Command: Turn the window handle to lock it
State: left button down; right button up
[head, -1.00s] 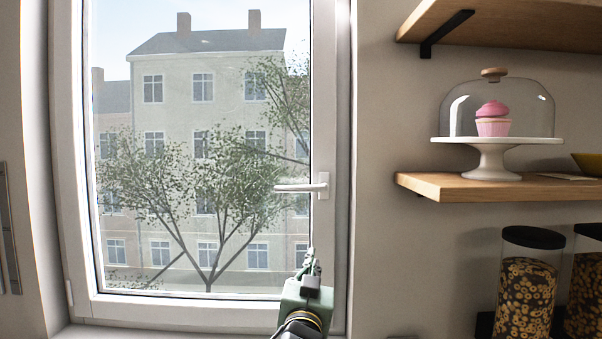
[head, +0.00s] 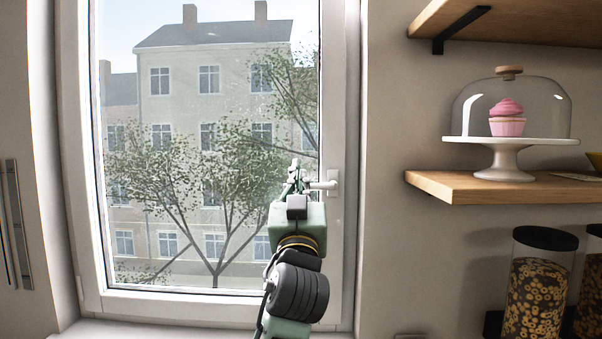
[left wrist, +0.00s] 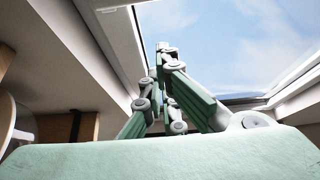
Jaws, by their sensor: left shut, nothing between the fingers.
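The white window handle (head: 323,185) is on the right side of the window frame. It lies horizontal, its lever pointing left from the base plate on the frame. My left gripper (head: 295,167) is shut and empty, in front of the lever's left part and hiding it. I cannot tell whether the fingers touch the handle. In the left wrist view, the closed fingers (left wrist: 166,48) point up towards the window glass and sky; the handle is not clearly seen there. My right gripper is not in view.
The window frame (head: 343,255) appears closed. To its right, a wooden shelf (head: 437,188) holds a cake stand (head: 505,160) with a pink cupcake under a glass dome. Jars of cereal rings (head: 537,290) stand lower right. The wall between window and shelf is clear.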

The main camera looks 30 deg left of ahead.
pick_arm(q)
jog(key=p+x, duration=0.3)
jog(key=x, duration=0.5)
jog(key=f, duration=0.1)
jog(key=f+p, duration=0.1)
jog(key=w+f, duration=0.1)
jog(key=f, duration=0.1)
jog(key=shift+a, duration=0.3)
